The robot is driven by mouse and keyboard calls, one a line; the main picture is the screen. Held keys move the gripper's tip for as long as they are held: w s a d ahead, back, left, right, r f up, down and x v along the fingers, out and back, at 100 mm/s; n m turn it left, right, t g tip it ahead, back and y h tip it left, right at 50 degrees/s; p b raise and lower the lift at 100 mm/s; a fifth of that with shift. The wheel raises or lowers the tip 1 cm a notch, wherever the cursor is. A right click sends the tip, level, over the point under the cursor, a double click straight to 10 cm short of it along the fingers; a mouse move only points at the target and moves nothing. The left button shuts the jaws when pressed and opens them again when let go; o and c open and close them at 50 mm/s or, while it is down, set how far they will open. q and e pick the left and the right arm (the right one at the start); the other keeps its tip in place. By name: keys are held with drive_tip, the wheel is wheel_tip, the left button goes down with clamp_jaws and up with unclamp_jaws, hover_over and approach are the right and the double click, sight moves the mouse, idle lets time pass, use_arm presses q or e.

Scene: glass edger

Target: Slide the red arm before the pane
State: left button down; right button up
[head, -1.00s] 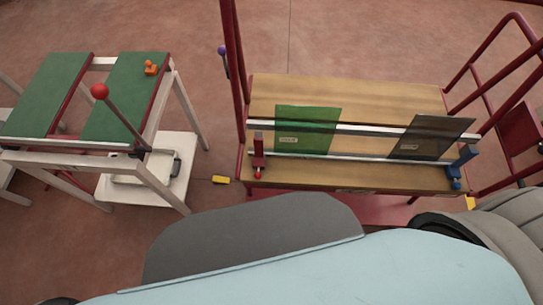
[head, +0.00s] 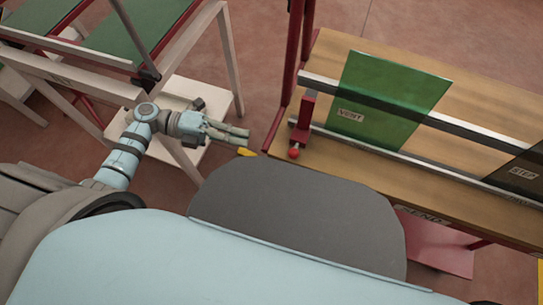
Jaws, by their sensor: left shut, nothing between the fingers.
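The red arm (head: 302,124) stands at the left end of the rails on the wooden bench, with a red ball knob (head: 294,153) at its front foot. The green glass pane (head: 385,98), labelled VENT, leans on the rails just right of the red arm, with a gap between them. My left gripper (head: 246,137) is shut and empty, left of the red arm and apart from it, over the gap between the two stands. My right gripper is not in view.
A dark pane (head: 522,172) labelled STEP is at the right edge. A red post (head: 292,70) rises at the bench's left end. A white stand (head: 230,65) with green panels is at left. A yellow block (head: 247,152) shows below my left gripper.

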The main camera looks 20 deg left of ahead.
sight(289, 151)
use_arm(q)
drive_tip(key=x, duration=0.9)
drive_tip(key=shift+s+d+r, duration=0.1)
drive_tip(key=shift+s+d, duration=0.1)
drive_tip(key=shift+d, duration=0.25)
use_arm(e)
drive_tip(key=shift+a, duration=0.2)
